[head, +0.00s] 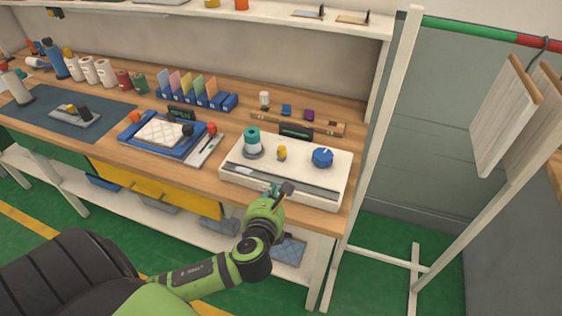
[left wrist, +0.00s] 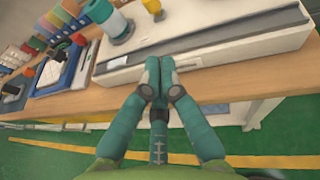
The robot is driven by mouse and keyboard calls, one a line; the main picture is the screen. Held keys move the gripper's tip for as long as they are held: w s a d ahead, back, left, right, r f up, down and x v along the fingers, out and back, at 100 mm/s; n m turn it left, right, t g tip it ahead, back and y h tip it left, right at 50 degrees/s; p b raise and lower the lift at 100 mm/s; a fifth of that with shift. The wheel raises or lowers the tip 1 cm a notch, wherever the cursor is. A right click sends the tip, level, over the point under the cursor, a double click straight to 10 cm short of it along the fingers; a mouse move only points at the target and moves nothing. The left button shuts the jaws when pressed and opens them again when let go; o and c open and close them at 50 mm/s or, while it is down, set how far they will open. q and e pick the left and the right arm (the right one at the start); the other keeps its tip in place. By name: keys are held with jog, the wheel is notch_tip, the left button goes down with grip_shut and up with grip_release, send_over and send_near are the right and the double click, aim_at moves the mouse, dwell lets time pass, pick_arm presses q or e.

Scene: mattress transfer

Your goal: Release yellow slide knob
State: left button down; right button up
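A small yellow knob (head: 282,153) stands on the white panel box (head: 318,162) at the right end of the workbench, between a teal-topped cylinder (head: 252,143) and a blue round knob (head: 322,157). In the left wrist view the yellow knob (left wrist: 152,6) is at the top edge, partly cut off. My left gripper (head: 272,189) is at the box's front edge, near the long dark strip and apart from the yellow knob. In the left wrist view its teal fingers (left wrist: 160,64) are together, with nothing visible between them. My right gripper is not in view.
A blue tray (head: 142,147) with a pale pad stands left of the box, with coloured card holders behind. A wooden strip (head: 290,122) lies behind the box. A white rack post (head: 372,160) stands close on the right. The floor in front is clear.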

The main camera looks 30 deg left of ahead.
pick_arm(q)
jog(key=p, duration=0.2)
send_near(284, 154)
jog(key=x, duration=0.2)
jog(key=f+x, duration=0.1)
jog(key=x, duration=0.2)
jog(key=shift+a, duration=0.2)
jog(key=shift+w+a+f, duration=0.15)
jog(key=shift+w+a, duration=0.05)
jog(key=shift+w, duration=0.25)
jog(key=shift+w+a, duration=0.15)
jog(key=shift+w, duration=0.5)
jog(key=shift+w+a, duration=0.15)
jog(key=shift+w, duration=0.5)
jog(key=shift+s, duration=0.15)
